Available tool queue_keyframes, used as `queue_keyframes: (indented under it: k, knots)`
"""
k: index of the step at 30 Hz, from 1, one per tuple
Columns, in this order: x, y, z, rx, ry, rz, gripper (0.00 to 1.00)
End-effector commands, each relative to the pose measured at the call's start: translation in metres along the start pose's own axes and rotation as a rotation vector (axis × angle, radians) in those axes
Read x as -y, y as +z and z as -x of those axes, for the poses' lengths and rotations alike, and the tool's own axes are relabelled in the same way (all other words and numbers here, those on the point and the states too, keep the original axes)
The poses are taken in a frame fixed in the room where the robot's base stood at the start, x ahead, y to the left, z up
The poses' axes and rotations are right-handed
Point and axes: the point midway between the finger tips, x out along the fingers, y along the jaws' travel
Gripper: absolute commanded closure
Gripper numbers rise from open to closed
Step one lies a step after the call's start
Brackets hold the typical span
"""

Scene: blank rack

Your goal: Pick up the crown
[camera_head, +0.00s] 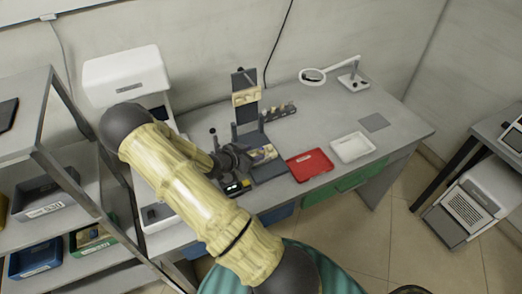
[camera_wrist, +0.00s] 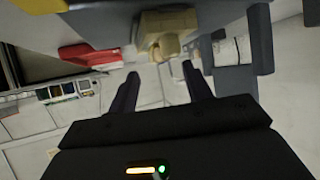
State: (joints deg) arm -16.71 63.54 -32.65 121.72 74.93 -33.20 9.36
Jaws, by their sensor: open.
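My gripper (camera_wrist: 158,88) is open in the wrist view, with two dark fingers apart and nothing between their tips. A tan, dental-model-like piece (camera_wrist: 166,32) lies beyond the fingertips, apart from them. In the head view my gripper (camera_head: 238,162) is over the bench, close beside a beige piece (camera_head: 264,153) on a dark grey base. Another beige piece (camera_head: 246,96) is on an upright dark stand. A small rack (camera_head: 279,112) holds several small pale pieces. I cannot make out for certain which piece is the crown. My arm hides part of the bench.
A red tray (camera_head: 309,165) and a white tray (camera_head: 352,147) stand right of the dark base, with a grey mat (camera_head: 374,122) beyond. A magnifier lamp (camera_head: 350,80) is at the back right. Shelves with bins (camera_head: 36,258) are at left. The bench's right end is clear.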

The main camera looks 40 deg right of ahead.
Motion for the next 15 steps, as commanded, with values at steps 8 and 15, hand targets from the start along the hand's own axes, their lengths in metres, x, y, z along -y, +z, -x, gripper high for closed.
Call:
queue_keyframes:
  k: [8,15]
  knots:
    - [0.003,-0.004,-0.039,-0.001,0.003,0.001,0.5]
    - [0.005,-0.002,-0.046,0.0,0.0,0.0,0.5]
